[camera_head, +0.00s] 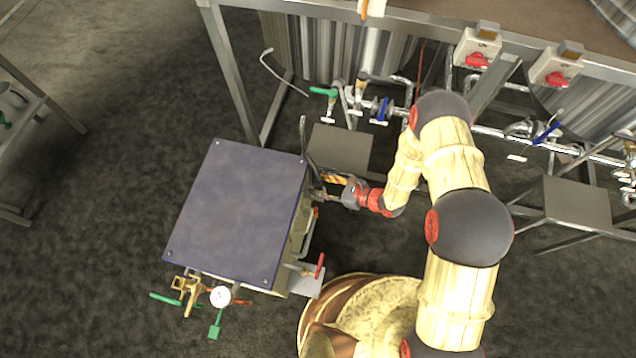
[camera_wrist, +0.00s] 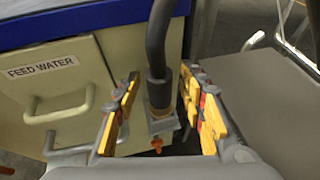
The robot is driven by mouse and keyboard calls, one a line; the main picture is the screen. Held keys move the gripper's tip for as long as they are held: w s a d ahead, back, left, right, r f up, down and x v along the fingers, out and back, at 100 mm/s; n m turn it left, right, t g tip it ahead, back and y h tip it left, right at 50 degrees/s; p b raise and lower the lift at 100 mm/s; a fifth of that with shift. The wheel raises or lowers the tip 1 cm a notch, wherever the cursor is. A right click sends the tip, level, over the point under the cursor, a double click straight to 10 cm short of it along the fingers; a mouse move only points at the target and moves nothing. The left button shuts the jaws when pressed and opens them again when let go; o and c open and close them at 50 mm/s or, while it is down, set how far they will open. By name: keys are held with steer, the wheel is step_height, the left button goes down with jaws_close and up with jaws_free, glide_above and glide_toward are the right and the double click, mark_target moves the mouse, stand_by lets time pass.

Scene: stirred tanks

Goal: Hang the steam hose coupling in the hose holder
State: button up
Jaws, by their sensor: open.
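In the wrist view a dark hose (camera_wrist: 157,40) comes down from the top, and its brownish coupling (camera_wrist: 160,94) sits at its lower end. The coupling hangs upright between the two yellow-padded fingers of my gripper (camera_wrist: 160,84). The fingers are open, with a gap on each side of the coupling. A grey metal piece (camera_wrist: 164,124) lies directly below the coupling; it may be the holder, but I cannot tell whether it bears the coupling. In the head view my gripper (camera_head: 324,187) is at the right side of the dark-topped cabinet, beside the hose (camera_head: 304,135).
The cabinet (camera_head: 240,210) has a drawer-like front marked FEED WATER with a handle (camera_wrist: 60,106). A red-handled valve (camera_head: 320,266) and a gauge (camera_head: 220,296) stick out near its front. A grey platform (camera_head: 340,148), pipes and tanks stand behind.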

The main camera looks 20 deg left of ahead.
steer(key=p+v, duration=0.3)
steer(key=v, duration=0.8)
steer(key=shift+d, duration=0.1)
steer(key=d+r+n+g+h, duration=0.3)
steer(key=r+n, duration=0.7)
steer(key=r, duration=1.6)
steer(key=s+d+r+n+t+h, duration=0.3)
steer(key=s+d+r+n+h, duration=0.1)
steer(key=d+r, duration=0.7)
steer(key=s+d+r+n+t+h, duration=0.4)
steer(key=s+d+r, duration=0.4)
steer(key=d+r, duration=0.3)
step_height(320, 180, up, 4)
steer(key=shift+f+n+h, duration=0.2)
steer(key=shift+n+h, duration=0.4)
steer(key=shift+h, duration=0.5)
steer(key=shift+d, duration=0.1)
steer(key=shift+r+p, duration=0.45)
steer(key=shift+p, duration=0.1)
